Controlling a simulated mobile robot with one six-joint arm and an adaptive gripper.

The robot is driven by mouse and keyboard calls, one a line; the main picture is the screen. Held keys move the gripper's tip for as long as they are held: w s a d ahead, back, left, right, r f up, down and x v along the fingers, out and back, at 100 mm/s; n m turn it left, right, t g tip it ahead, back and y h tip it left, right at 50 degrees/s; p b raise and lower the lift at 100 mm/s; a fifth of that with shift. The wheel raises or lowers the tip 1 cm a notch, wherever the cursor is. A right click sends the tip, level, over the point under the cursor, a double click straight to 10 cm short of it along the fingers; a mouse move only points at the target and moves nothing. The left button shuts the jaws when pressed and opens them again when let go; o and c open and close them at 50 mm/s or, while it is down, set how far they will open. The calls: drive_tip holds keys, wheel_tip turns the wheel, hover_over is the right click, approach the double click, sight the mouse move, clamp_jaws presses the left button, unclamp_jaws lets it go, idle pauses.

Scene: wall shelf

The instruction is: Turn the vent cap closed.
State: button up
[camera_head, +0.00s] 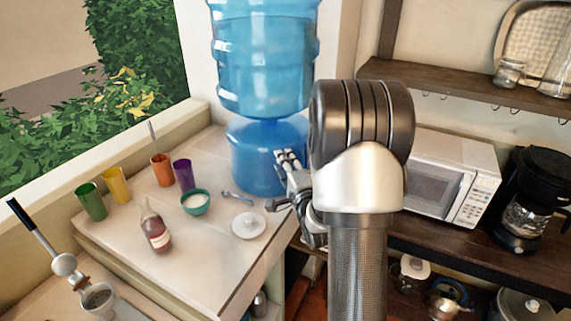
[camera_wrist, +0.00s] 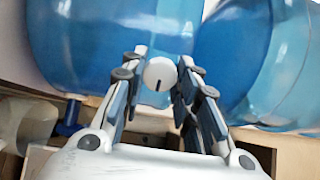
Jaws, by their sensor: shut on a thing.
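The vent cap (camera_wrist: 160,73) is a small white round knob with a short dark mark, seen in the wrist view against a large blue water container (camera_wrist: 105,40). The mark points down in that picture. My gripper (camera_wrist: 160,80) has its two fingers on either side of the cap and is shut on it. In the head view my gripper (camera_head: 279,182) is at the right side of the lower blue container (camera_head: 257,155). My arm and fingers hide the cap there.
A blue bottle (camera_head: 262,60) stands above the lower container. The counter (camera_head: 190,240) holds cups, a teal bowl (camera_head: 195,202), a sauce bottle (camera_head: 155,228) and a white lid (camera_head: 248,225). A microwave (camera_head: 450,170) and coffee maker (camera_head: 530,200) stand at right.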

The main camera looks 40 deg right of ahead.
drive_tip(key=o, duration=1.1)
drive_tip(key=v, duration=0.7)
drive_tip(key=shift+s, duration=0.25)
drive_tip(key=shift+w+a, duration=0.1)
drive_tip(key=shift+a, duration=0.05)
